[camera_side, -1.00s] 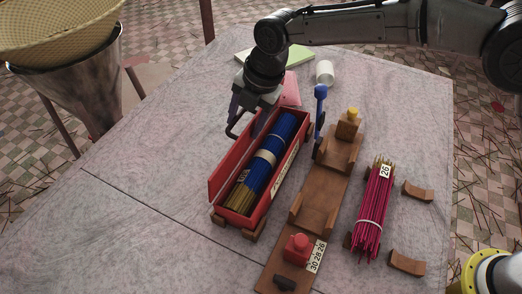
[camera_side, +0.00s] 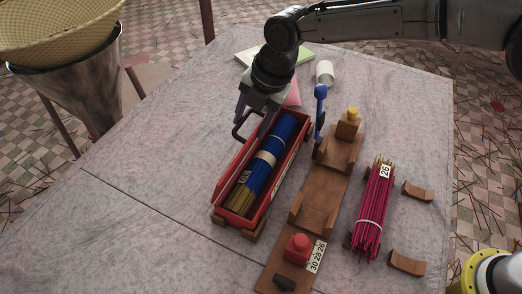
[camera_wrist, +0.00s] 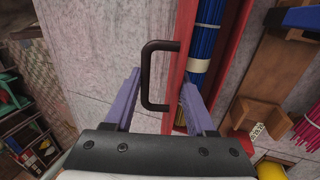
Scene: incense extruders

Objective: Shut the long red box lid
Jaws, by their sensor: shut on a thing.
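The long red box (camera_side: 262,208) stands on the table, with a blue-wrapped bundle of incense sticks (camera_side: 262,165) inside it. Its red lid (camera_side: 230,168) shows as a narrow strip along the box's left side; the top of the box is uncovered. A dark bracket handle (camera_wrist: 147,75) sticks out from the lid (camera_wrist: 176,85) in the wrist view. My gripper (camera_side: 250,122) is at the far left part of the box. Its purple fingers (camera_wrist: 161,84) lie on either side of the handle and lid, shut on them. The exact finger contact is hard to see.
A wooden rack (camera_side: 320,205) with a red knob (camera_side: 298,247) stands just right of the box. A pink stick bundle (camera_side: 375,215) lies further right. The table left of the box is clear.

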